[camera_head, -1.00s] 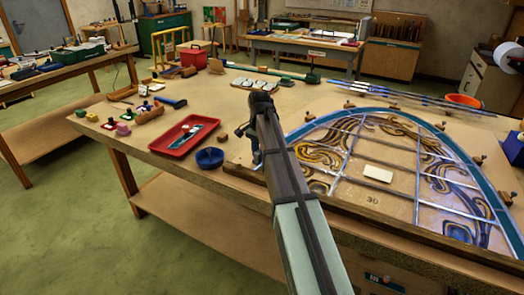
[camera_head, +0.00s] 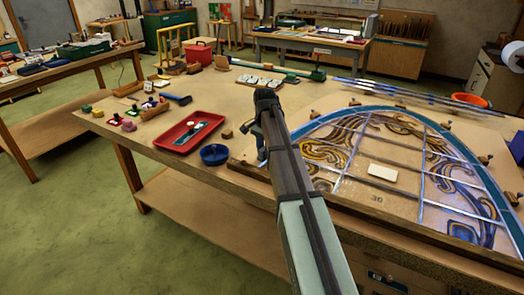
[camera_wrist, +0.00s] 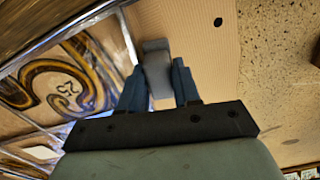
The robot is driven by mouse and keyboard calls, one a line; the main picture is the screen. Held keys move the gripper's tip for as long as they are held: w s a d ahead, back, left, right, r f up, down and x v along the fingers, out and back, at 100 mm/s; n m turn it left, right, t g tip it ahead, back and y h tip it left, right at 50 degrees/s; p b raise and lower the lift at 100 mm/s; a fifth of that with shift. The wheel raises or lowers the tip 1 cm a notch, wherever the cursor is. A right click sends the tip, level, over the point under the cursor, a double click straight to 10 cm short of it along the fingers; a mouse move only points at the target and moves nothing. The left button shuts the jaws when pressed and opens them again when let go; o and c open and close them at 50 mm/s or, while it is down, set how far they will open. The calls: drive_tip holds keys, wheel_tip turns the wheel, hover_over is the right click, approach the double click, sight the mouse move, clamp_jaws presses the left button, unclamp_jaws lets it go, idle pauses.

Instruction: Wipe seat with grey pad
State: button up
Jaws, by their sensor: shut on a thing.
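A grey pad (camera_wrist: 156,68) is held between the two dark blue fingers of my gripper (camera_wrist: 158,88) in the wrist view. In the head view my gripper (camera_head: 258,142) is at the left edge of the leaded panel (camera_head: 440,150), mostly hidden by my arm, and the pad cannot be made out. The panel has a blue curved border, lead strips and brown and blue swirled glass. A bare, tan cell marked with a number (camera_head: 377,197) lies near its front; I cannot tell whether this is the seat. Whether the pad touches the surface below is unclear.
A white block (camera_head: 382,172) lies on the panel. A red tray (camera_head: 172,141) and a blue bowl (camera_head: 214,155) stand left of my gripper. Wooden blocks surround the panel's curve. An orange bowl (camera_head: 470,101) is at the back right. The table middle behind the tray is mostly clear.

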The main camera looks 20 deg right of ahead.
drive_tip(key=shift+w+d, duration=0.7)
drive_tip(key=shift+d, duration=0.3)
drive_tip(key=shift+w+d, duration=0.7)
drive_tip(key=shift+d, duration=0.3)
drive_tip(key=shift+d, duration=0.1)
drive_tip(key=shift+w+d+f, duration=0.1)
drive_tip(key=shift+w+d, duration=0.35)
drive_tip(key=shift+d, duration=0.15)
drive_tip(key=shift+w+d, duration=0.4)
drive_tip(key=shift+d, duration=0.2)
drive_tip(key=shift+s+a, duration=0.1)
drive_tip(key=shift+s+a, duration=0.45)
drive_tip(key=shift+a, duration=0.2)
drive_tip(key=shift+s+a, duration=0.45)
drive_tip(key=shift+a, duration=0.15)
drive_tip(key=shift+a, duration=0.1)
